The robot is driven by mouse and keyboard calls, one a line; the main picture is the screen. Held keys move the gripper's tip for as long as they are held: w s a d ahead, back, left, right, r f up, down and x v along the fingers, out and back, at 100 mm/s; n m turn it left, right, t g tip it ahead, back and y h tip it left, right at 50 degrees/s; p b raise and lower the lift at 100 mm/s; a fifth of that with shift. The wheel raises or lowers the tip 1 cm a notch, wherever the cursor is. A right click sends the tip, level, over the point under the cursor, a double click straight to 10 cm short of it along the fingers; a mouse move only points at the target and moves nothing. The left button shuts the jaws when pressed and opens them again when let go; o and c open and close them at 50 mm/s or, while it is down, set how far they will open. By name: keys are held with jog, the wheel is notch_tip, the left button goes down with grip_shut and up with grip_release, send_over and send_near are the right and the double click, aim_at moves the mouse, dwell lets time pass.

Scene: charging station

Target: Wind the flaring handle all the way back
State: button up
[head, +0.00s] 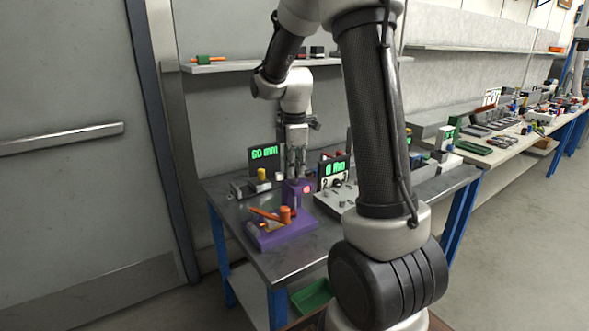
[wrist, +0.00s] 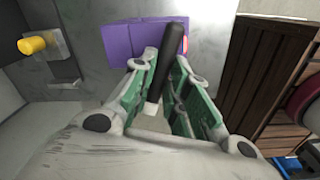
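A small purple block (head: 291,187) with a red-orange light stands on the metal bench, below my gripper (head: 296,158). In the wrist view the purple block (wrist: 121,44) is at the top, and a black bar-shaped handle (wrist: 173,45) with a pale end runs from it toward the camera. My gripper (wrist: 167,66) has its green-padded fingers on either side of this handle. Whether both pads press on it is hard to tell. A second purple fixture (head: 283,234) with an orange lever (head: 266,214) sits nearer the front of the bench.
A display reading "60 mm" (head: 264,154) and another starting with "0" (head: 335,169) stand behind the blocks. A grey fixture with a yellow knob (wrist: 35,44) is left in the wrist view. A grey panel with small parts (head: 330,200) lies right of the block. A green bin (head: 312,297) is below.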

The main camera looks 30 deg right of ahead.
jog(key=o, duration=0.4)
notch_tip(320, 180, up, 12)
jog(key=shift+r, duration=0.1)
dwell(0.3)
